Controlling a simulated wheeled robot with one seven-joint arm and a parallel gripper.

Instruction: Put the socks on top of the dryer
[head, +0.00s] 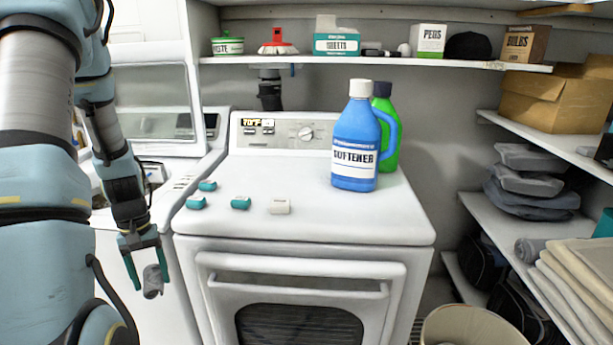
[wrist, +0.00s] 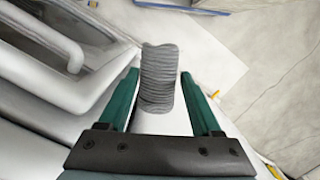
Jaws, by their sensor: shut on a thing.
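The white dryer (head: 330,222) stands in the middle of the head view, with its door at the front. My gripper (head: 151,281) hangs pointing down at the dryer's front left, lower in the picture than its top. It is shut on a grey rolled sock (head: 152,283). In the wrist view the ribbed grey roll (wrist: 158,80) sits between the teal fingers. On the left part of the dryer top lie teal rolls that look like socks (head: 207,186), (head: 196,203), (head: 241,204) and a whitish one (head: 279,207).
A blue softener bottle (head: 354,155) and a green bottle (head: 385,125) stand at the back right of the dryer top. Its front right is clear. A washer (head: 150,110) with raised lid is at left. Shelves hold boxes (head: 555,98) and folded cloth (head: 580,275); a basket (head: 470,325) stands below.

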